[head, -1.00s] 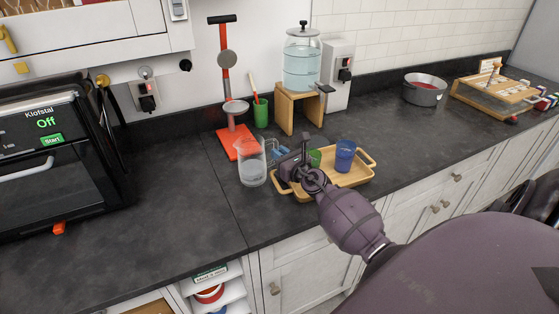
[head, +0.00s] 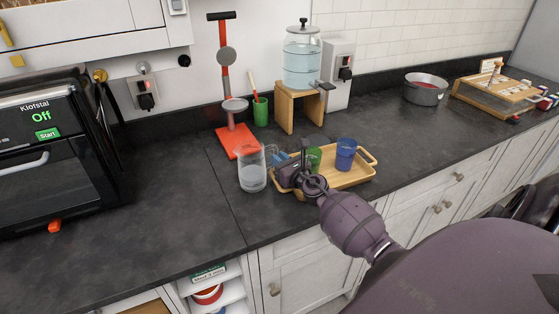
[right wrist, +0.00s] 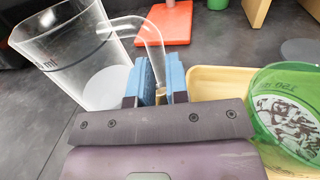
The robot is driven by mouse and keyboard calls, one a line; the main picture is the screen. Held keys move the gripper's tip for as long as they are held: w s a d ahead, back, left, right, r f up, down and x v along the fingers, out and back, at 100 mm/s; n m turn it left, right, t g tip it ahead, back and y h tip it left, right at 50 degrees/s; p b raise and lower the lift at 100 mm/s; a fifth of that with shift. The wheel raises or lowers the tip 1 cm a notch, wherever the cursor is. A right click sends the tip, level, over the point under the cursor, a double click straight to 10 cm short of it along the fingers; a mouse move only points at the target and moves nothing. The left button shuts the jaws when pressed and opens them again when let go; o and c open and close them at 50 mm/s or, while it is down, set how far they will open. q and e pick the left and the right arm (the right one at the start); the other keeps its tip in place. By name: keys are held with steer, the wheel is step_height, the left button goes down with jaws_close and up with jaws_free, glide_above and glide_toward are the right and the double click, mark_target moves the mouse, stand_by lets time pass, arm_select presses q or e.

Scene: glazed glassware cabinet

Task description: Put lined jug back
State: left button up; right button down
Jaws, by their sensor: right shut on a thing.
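The lined jug (head: 252,178) is clear, with a pale bottom, and looks upright in the head view, left of the wooden tray. I cannot tell whether its base touches the counter. In the right wrist view the jug (right wrist: 70,52) is at the left, with measuring marks on its wall and its clear handle reaching to the right. My right gripper (head: 279,157) is at the jug's handle side. In the right wrist view its blue fingers (right wrist: 161,80) are shut on the handle. My left gripper is not in view.
The wooden tray (head: 352,180) holds a green cup (head: 314,155) and a blue cup (head: 345,155). Behind stand a red-based press (head: 240,146), a green pot (head: 261,112) and a water dispenser on a wooden stand (head: 287,97). The counter left of the jug is clear up to the oven (head: 50,170).

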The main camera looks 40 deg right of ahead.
steer(key=shift+f, duration=0.25)
steer(key=c, duration=1.1)
jaws_free()
steer(key=shift+r, duration=0.15)
steer(key=shift+r+p, duration=0.5)
steer(key=s, duration=1.2)
steer(key=shift+a+f, duration=0.1)
steer(key=shift+a, duration=0.15)
